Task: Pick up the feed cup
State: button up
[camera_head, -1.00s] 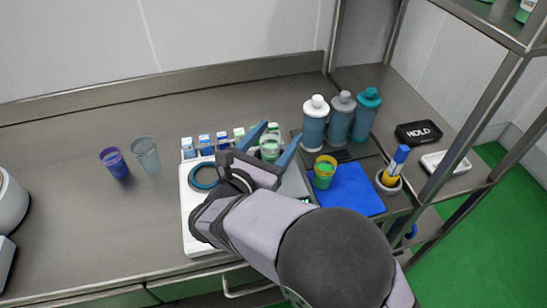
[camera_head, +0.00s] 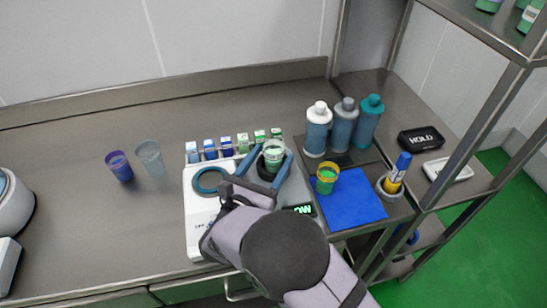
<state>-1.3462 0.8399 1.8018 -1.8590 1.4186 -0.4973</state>
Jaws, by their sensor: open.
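A clear cup with green contents (camera_head: 273,151), which I take for the feed cup, stands upright on a dark round spot of the white and grey device. My gripper (camera_head: 269,163) is open, with one blue finger to the left of this cup and one to the right. I cannot tell whether either finger touches it. The cup's lower part is partly hidden by the fingers.
Several small cartons (camera_head: 243,143) line the back, near a white-capped bottle (camera_head: 317,131). A purple cup (camera_head: 119,166) and an empty clear cup (camera_head: 149,157) stand left.

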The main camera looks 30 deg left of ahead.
aim_at(277, 148)
jog(key=shift+w, duration=0.4)
jog(key=shift+w, duration=0.1)
jog(key=shift+w+a+p, duration=0.15)
jog(key=shift+w+p, duration=0.2)
jog(key=shift+w, duration=0.9)
jog(key=shift+w+a+p, duration=0.1)
jog(key=shift+w+p, duration=0.25)
jog(key=shift+w, duration=0.85)
jog(key=shift+c, duration=0.3)
jog(key=c, duration=1.3)
notch_tip(277, 148, up, 10)
jog(key=shift+b, duration=0.85)
